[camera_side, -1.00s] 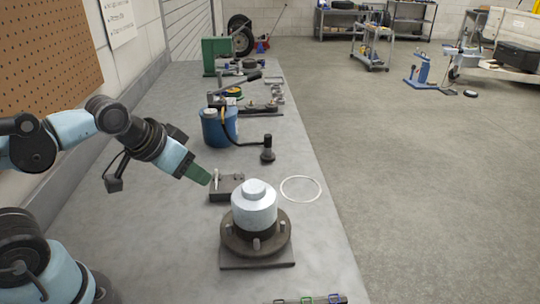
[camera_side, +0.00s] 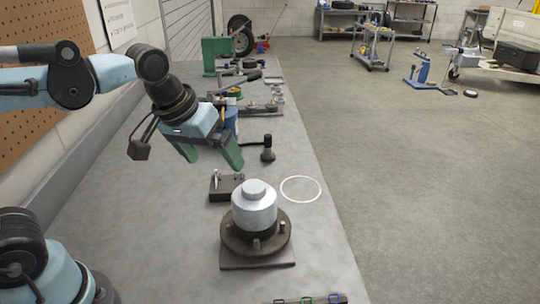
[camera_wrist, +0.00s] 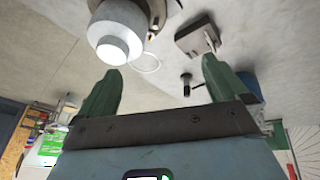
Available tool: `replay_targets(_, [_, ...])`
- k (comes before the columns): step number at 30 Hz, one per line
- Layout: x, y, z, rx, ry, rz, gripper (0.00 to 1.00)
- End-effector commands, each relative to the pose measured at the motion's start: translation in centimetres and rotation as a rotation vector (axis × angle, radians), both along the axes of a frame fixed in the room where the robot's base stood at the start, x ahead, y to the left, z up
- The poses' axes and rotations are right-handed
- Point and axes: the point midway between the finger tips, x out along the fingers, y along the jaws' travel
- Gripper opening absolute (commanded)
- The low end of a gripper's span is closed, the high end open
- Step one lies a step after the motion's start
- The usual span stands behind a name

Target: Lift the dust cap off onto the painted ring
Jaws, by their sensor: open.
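The dust cap (camera_side: 254,207) is a silver stepped cylinder. It sits on the dark round hub (camera_side: 240,238) with studs, on a square plate on the bench. The painted ring (camera_side: 300,189) is a thin white circle on the bench, behind and to the right of the cap, and it is empty. My gripper (camera_side: 212,160) is open and empty, in the air behind and to the left of the cap. In the wrist view, the cap (camera_wrist: 118,35) shows at the top left beyond the spread green fingers (camera_wrist: 160,78), with part of the ring (camera_wrist: 146,62) beside it.
A dark block with a pin (camera_side: 226,187) stands just behind the cap. A black upright tool (camera_side: 267,149) stands farther back, near a partly hidden blue can (camera_side: 231,120). The bench's right edge runs close beside the ring.

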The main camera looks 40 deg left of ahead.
Motion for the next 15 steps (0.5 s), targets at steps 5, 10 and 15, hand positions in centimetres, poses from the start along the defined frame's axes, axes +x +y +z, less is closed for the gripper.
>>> replay_targets(5, [1.9, -3.4, 2.6, -0.064, 0.187, 0.198, 1.00])
replay_targets(10, [2.9, -6.0, 4.1, -0.071, 0.322, 0.374, 1.00])
replay_targets(15, [3.3, -7.4, 4.8, -0.059, 0.388, 0.477, 1.00])
